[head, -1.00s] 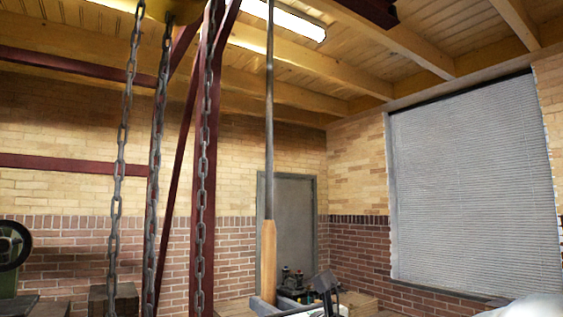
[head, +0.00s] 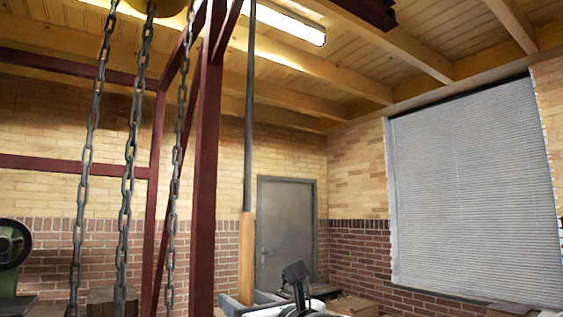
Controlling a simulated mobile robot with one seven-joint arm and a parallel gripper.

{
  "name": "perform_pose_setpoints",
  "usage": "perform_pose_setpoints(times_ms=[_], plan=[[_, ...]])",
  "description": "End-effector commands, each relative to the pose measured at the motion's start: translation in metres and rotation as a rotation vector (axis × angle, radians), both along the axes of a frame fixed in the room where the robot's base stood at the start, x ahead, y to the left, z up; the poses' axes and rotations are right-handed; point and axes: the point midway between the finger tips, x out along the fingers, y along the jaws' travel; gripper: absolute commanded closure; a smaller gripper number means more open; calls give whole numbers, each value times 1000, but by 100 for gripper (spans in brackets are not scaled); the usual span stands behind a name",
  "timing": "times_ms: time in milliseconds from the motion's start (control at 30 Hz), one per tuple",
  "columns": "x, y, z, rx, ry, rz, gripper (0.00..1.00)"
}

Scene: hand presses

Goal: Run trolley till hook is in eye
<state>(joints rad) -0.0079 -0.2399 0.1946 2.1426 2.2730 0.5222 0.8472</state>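Lengths of grey chain (head: 129,165) hang on the left from a yellow body (head: 170,7), perhaps the trolley or hoist, cut off by the top edge. No hook or eye can be made out. A long grey pole (head: 250,120) with a wooden handle (head: 246,255) stands nearly upright right of the chains; its top is out of view. My gripper (head: 247,300) is low in the picture, its grey fingers around the handle's lower end, seemingly shut on it. My dark and white arm links show just to the right.
A dark red steel frame has a post (head: 206,190) between the chains and the pole. A green machine (head: 12,255) stands at the far left. A grey door (head: 286,225) and a shuttered window (head: 470,190) are behind. Boxes (head: 350,306) lie low at the right.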

Motion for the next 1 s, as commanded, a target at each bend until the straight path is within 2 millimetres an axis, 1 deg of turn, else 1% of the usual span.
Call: perform_pose_setpoints(times_ms=[267, 367, 800, 900, 1000], plan=[[0, 0, 0, 0, 0, 1, 50], [-4, -2, 0, -1, 0, 0, 50], [-58, -38, 2, -1, -1, 0, 50], [-68, -45, 2, 0, -1, 0, 50], [-74, -49, 1, 0, 0, 1, 50]])
